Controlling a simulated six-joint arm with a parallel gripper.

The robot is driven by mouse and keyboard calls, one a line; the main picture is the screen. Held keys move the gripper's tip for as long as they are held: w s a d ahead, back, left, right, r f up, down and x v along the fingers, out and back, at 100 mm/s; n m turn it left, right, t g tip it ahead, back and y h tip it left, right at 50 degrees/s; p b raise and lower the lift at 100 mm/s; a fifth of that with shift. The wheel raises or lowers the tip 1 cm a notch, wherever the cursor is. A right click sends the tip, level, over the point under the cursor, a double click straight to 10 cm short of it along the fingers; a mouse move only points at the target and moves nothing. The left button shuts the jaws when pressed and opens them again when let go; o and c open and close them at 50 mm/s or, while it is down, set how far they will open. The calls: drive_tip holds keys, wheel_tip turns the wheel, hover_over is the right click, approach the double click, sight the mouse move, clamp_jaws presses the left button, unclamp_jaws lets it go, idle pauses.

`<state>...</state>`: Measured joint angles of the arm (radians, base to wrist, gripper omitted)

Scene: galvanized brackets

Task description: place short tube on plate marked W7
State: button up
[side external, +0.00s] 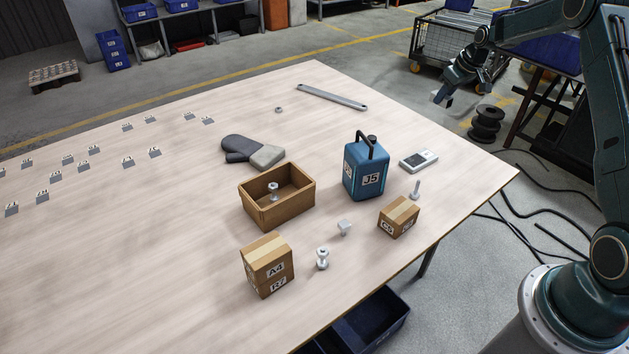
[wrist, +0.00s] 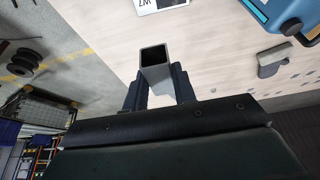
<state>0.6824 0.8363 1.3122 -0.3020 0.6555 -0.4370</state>
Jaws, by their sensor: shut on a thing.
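My gripper (side external: 446,92) hangs in the air beyond the table's right edge, high above the floor. In the wrist view its fingers (wrist: 155,92) are shut on the short tube (wrist: 153,58), a grey square hollow tube with its open end facing away from the wrist. The tube is small and hard to make out in the side view. A white flat item (wrist: 150,6) with an upside-down marking like W7 is cut by the top of the wrist view. It seems to be the white flat item (side external: 418,161) right of the blue can, where no marking is readable.
The blue can (side external: 366,168), open wooden box (side external: 263,213), two cartons (side external: 268,268) (side external: 399,218) and several bolts and small metal parts (side external: 322,258) stand on the table's right half. Small labelled grey pieces (side external: 84,167) lie left, too small to read.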

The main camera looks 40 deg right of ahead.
sight(418, 157)
drive_tip(key=f, duration=0.6)
drive_tip(key=a+f, duration=0.1)
drive_tip(key=f, duration=0.6)
drive_tip(key=w+a+f, duration=0.1)
drive_tip(key=f, duration=0.5)
drive_tip(key=shift+f, duration=0.4)
drive_tip(key=shift+f, duration=0.15)
drive_tip(key=o, duration=1)
drive_tip(key=v, duration=1.2)
drive_tip(key=shift+s, duration=0.1)
